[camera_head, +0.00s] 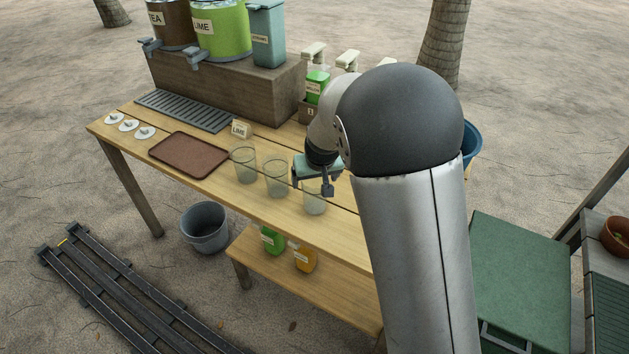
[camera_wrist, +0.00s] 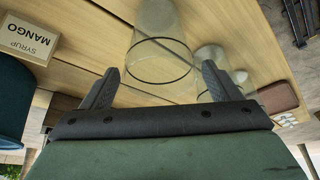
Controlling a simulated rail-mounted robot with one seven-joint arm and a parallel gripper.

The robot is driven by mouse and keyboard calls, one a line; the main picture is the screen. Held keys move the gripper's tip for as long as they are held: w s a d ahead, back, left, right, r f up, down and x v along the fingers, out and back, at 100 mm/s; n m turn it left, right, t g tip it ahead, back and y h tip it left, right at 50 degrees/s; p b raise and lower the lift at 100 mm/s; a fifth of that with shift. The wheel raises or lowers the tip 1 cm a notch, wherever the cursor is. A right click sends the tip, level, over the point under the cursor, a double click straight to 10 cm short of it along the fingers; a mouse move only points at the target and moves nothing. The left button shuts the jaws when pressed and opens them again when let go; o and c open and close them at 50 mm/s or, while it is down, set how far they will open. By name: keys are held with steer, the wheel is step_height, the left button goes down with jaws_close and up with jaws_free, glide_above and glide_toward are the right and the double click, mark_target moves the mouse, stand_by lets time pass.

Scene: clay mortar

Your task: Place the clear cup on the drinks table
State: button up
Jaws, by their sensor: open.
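Three clear cups stand in a row on the wooden drinks table (camera_head: 205,185): one at the left (camera_head: 243,166), one in the middle (camera_head: 275,180) and one at the right (camera_head: 314,203). My gripper (camera_head: 311,186) is open at the right-hand cup, close to its upper part. In the wrist view, the nearest clear cup (camera_wrist: 160,42) lies just ahead of the gap between my open fingers (camera_wrist: 160,75). The fingers are not closed on it. Other cups (camera_wrist: 210,57) show behind it to the right. My arm hides the right part of the table.
Dispensers and a green bottle (camera_head: 317,84) stand behind. A MANGO syrup sign (camera_wrist: 30,40) is near my gripper. Bottles sit on the lower shelf (camera_head: 310,277).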

steer(key=v, duration=1)
steer(key=s+d+f+m+g, duration=0.1)
steer(key=s+d, duration=0.4)
steer(key=s, duration=0.4)
steer(key=s+d+m+g, duration=0.1)
steer(key=s+d, duration=0.4)
steer(key=s, duration=0.5)
steer(key=s+d+f+m+g+h, duration=0.1)
steer(key=s+d+g, duration=0.1)
steer(key=s+d, duration=0.3)
steer(key=s, duration=0.4)
steer(key=shift+s+f, duration=0.3)
